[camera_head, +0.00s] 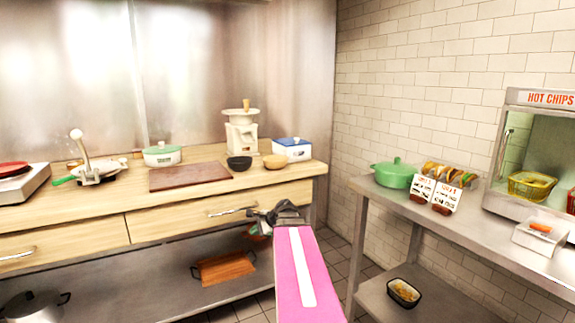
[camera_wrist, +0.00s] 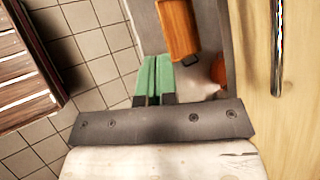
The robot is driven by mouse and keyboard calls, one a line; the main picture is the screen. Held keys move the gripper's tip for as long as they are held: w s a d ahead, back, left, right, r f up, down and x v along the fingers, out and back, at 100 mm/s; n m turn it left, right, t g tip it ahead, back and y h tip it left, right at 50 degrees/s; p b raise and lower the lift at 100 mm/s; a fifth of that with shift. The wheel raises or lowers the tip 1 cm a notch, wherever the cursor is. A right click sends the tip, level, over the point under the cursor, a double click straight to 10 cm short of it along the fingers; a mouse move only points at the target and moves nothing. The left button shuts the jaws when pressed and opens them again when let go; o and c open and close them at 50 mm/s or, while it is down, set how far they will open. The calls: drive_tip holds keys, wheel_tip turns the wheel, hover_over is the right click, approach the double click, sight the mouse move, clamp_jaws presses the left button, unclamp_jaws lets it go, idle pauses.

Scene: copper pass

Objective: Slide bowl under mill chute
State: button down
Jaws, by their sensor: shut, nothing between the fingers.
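The mill (camera_head: 241,132) is a cream, blocky machine with a wide round top and a wooden knob, standing at the back of the wooden counter. A dark bowl (camera_head: 239,163) sits on the counter just in front of the mill's base; I cannot tell whether it is under the chute. A tan wooden bowl (camera_head: 275,161) sits to its right. My gripper (camera_head: 264,217) is in front of the counter's drawers, below the counter top and apart from both bowls. In the wrist view its green fingers (camera_wrist: 153,78) are together with nothing between them.
A brown board (camera_head: 190,177) lies left of the bowls. A blue-lidded white box (camera_head: 292,149) stands right of the mill. A drawer handle (camera_head: 232,210) juts out near my gripper. An orange board (camera_head: 224,268) lies on the lower shelf. A steel table (camera_head: 375,195) stands at right.

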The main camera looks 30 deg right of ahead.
drive_tip(key=w+d+r+m+t, duration=0.2)
drive_tip(key=d+r+m+t, duration=0.2)
drive_tip(key=d+r+m, duration=0.45)
drive_tip(key=m+t, duration=0.6)
approach(282, 165)
drive_tip(key=r+x, duration=0.1)
drive_tip(key=x, duration=0.6)
drive_tip(key=shift+d+r, duration=0.15)
drive_tip(key=shift+r, duration=0.1)
drive_tip(key=x, duration=0.3)
drive_tip(key=shift+w, duration=0.3)
